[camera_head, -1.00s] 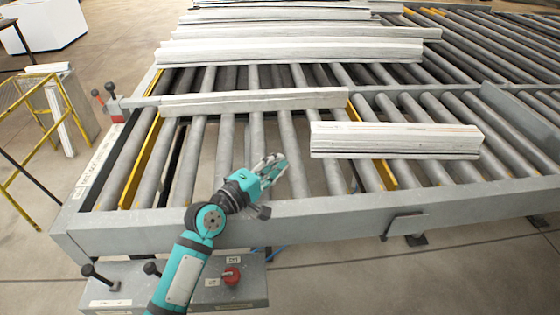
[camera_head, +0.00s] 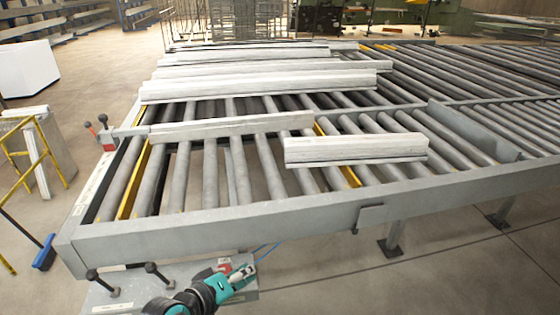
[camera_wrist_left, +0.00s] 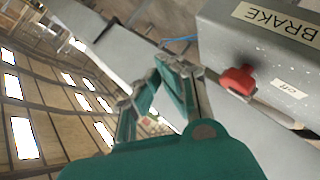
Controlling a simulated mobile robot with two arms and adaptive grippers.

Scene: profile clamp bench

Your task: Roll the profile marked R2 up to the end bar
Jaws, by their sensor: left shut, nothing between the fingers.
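Two light grey profiles lie on the front rollers: a short one (camera_head: 355,149) at the right and a longer, thinner one (camera_head: 232,127) behind it to the left. No R2 mark is readable, so I cannot tell which is R2. The frame's left side bar (camera_head: 97,190) closes the roller bed; I cannot tell whether it is the end bar. My left gripper (camera_head: 243,274) is shut and empty, at the control box in front of the bed. In the left wrist view the fingers are close to a red knob (camera_wrist_left: 238,80); contact is unclear. My right gripper is not in view.
The control box (camera_wrist_left: 262,50) carries labels reading BRAKE and OFF. Black-knobbed levers (camera_head: 152,270) stand at its left. Several more profiles (camera_head: 260,85) lie at the back of the bed. The front rail (camera_head: 290,215) stands between gripper and rollers.

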